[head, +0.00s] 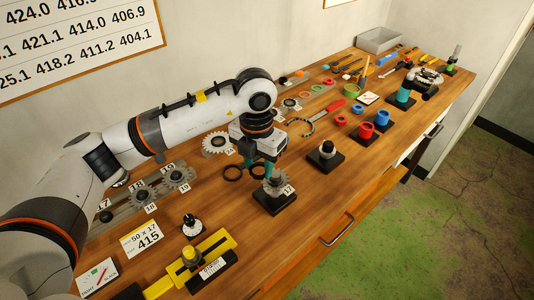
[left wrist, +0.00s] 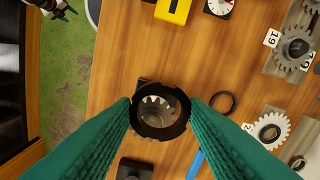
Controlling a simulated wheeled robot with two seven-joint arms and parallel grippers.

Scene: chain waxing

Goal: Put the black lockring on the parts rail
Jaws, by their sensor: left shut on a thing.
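My left gripper (head: 260,166) is shut on the black lockring (head: 257,171). In the left wrist view the lockring (left wrist: 135,116) is a notched black ring held between the green fingertips (left wrist: 160,108). It hangs above the table, over or close to a metal sprocket part (head: 275,185) on a black stand marked 17. I cannot tell whether they touch. A grey rail (head: 125,211) with sprockets marked 17, 18 and 19 lies to the left. Another grey rail (head: 322,80) with small coloured rings lies at the back. I cannot tell which is the parts rail.
Another black ring (head: 232,173) lies flat beside the gripper. A white sprocket (head: 215,143) lies behind it. A black stand with a knob (head: 326,155) is to the right. A yellow tool (head: 190,265) is in front.

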